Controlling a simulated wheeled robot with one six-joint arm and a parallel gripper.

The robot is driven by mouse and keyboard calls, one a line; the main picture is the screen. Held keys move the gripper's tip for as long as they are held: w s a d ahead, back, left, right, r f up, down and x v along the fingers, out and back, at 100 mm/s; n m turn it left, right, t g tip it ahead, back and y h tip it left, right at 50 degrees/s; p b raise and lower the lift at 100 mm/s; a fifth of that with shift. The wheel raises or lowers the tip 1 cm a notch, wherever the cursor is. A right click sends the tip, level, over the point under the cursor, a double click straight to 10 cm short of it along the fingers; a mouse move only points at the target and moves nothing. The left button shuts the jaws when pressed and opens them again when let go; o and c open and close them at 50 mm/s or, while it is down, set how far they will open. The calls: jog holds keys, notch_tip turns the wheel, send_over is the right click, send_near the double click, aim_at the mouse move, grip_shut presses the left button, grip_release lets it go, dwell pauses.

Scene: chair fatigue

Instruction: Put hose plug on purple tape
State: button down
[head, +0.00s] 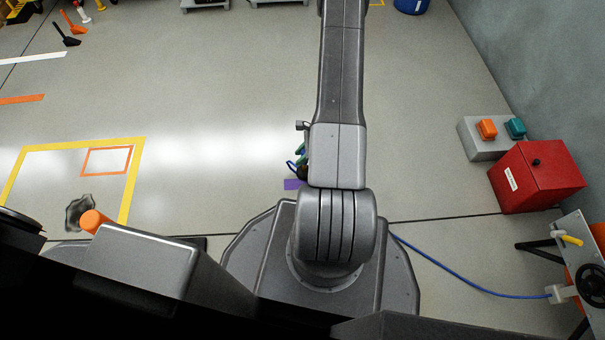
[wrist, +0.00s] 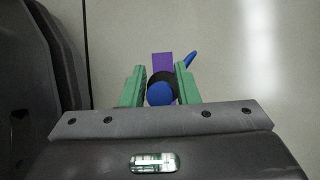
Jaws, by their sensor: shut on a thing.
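My gripper (wrist: 160,86) has green fingers, and in the wrist view they are shut on the hose plug (wrist: 160,94), a round blue and black piece. A short blue part sticks out to its upper right. The purple tape (wrist: 162,62) is a small strip on the floor, seen just beyond the plug in the wrist view. In the head view the purple tape (head: 293,184) shows partly beside my arm, with the plug (head: 291,166) just above it in the picture. My arm hides most of the gripper there. I cannot tell whether the plug touches the tape.
A blue hose (head: 455,278) runs along the floor at the lower right to a machine (head: 585,250) with a handwheel. A red box (head: 537,177) and a grey button box (head: 485,140) stand by the right wall.

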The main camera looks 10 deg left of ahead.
aim_at(300, 168)
notch_tip(300, 168, down, 8)
jog(key=b, duration=0.3)
jog(key=shift+r, duration=0.15)
jog(key=c, duration=1.1)
grip_release()
jog(key=shift+d+r, duration=0.15)
jog(key=shift+r, duration=0.15)
jog(key=p+v, duration=0.4)
jog(key=v, duration=0.7)
jog(key=shift+p, duration=0.3)
jog(key=shift+d+r, duration=0.1)
jog(key=shift+r, duration=0.05)
